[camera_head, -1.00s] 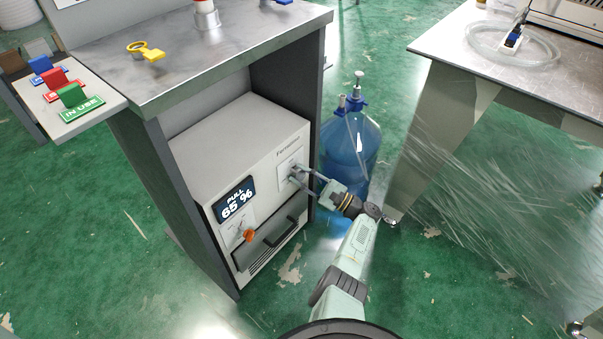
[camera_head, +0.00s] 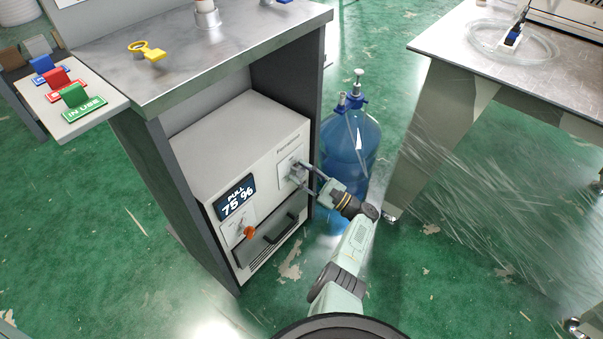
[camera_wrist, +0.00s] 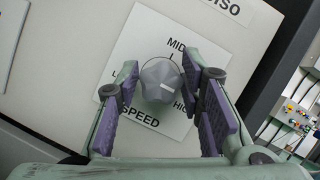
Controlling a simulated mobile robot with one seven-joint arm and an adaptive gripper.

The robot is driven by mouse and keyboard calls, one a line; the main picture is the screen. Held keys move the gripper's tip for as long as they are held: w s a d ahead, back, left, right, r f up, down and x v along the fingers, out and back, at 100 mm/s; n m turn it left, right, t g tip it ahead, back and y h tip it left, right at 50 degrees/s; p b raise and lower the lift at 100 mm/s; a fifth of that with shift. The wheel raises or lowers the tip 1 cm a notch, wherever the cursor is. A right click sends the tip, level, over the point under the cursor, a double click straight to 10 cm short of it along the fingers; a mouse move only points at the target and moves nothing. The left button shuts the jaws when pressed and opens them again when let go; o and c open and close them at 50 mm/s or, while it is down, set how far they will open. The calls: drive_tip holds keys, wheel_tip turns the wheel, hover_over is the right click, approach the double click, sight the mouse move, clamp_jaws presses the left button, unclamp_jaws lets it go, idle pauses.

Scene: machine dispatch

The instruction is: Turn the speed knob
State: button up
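The grey speed knob (camera_wrist: 155,72) sits on a white label plate (camera_wrist: 140,45) marked MID, HIGH and SPEED on the machine (camera_head: 235,140). A short white mark shows on the knob's face. My gripper (camera_wrist: 162,80) has its purple-padded fingers on either side of the knob, and the pads appear to touch its edges. In the head view my gripper (camera_head: 298,175) is at the upper right of the machine's front, and its fingers largely cover the knob.
Below the display is an orange knob (camera_head: 250,232), beside a dark drawer handle (camera_head: 282,228). A blue water bottle (camera_head: 352,150) stands close behind my gripper. The bench's dark side panel (camera_head: 290,85) is near the machine. A metal table (camera_head: 440,50) stands at the right.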

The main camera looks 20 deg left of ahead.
drive_tip(key=shift+o, duration=1.2)
drive_tip(key=v, duration=0.7)
drive_tip(key=shift+d, duration=0.25)
drive_tip(key=shift+f, duration=0.1)
